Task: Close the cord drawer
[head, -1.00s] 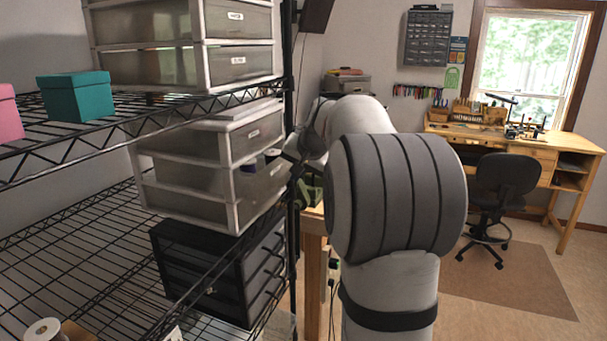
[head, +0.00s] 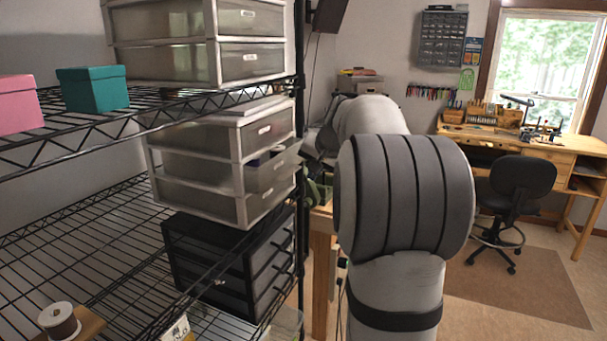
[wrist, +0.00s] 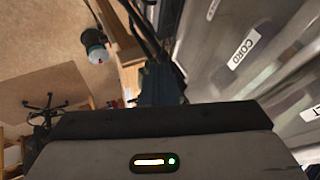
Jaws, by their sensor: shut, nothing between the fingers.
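The cord drawer (head: 273,172) is the middle one of a white-framed, translucent unit on the rack. It stands partly open, its front jutting past the frame, with dark and bluish contents showing over its edge. In the wrist view its front bears a "CORD" label (wrist: 237,48) at the upper right. My gripper (wrist: 160,85) shows there as a dark shape, shut and empty, left of the drawer front. I cannot tell whether it touches the drawer. In the head view my arm and the rack post mostly hide the gripper, just right of the drawer.
The wire rack's post (head: 300,90) stands between the drawers and my arm. A black drawer unit (head: 235,265) sits below, another white unit (head: 200,40) above. Teal (head: 93,88) and pink (head: 18,103) boxes are at left. A chair (head: 520,190) and workbench (head: 550,150) stand at right.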

